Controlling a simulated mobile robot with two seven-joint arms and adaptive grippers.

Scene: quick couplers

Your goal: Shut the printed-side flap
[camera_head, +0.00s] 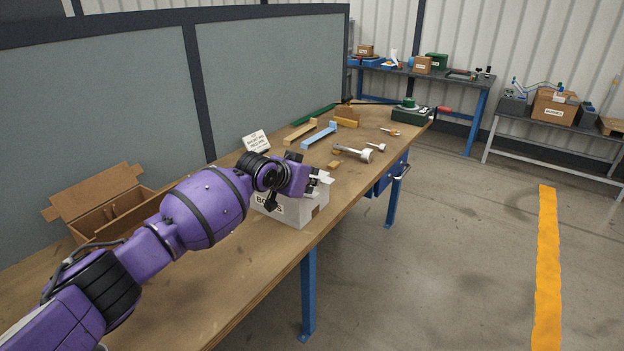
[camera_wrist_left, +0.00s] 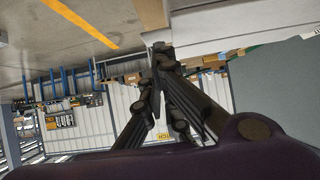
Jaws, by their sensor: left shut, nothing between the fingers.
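A white box (camera_head: 296,212) with dark lettering on its front stands near the front edge of the workbench. My left arm crosses in front of it and hides much of its top, so I cannot tell how the printed-side flap lies. A piece of white flap (camera_head: 324,178) shows by the fingers. My left gripper (camera_head: 314,183) is shut and empty at the top of the box. In the left wrist view the fingertips (camera_wrist_left: 161,50) are together beside a white panel (camera_wrist_left: 195,28), perhaps part of the box. I cannot tell whether they touch. My right gripper is not in view.
The wooden workbench (camera_head: 228,290) has an open brown carton (camera_head: 108,206) at the left and a small sign (camera_head: 256,141) behind the box. Metal fittings (camera_head: 353,153) and a blue bracket (camera_head: 320,136) lie beyond it. A grey partition (camera_head: 270,75) borders the back.

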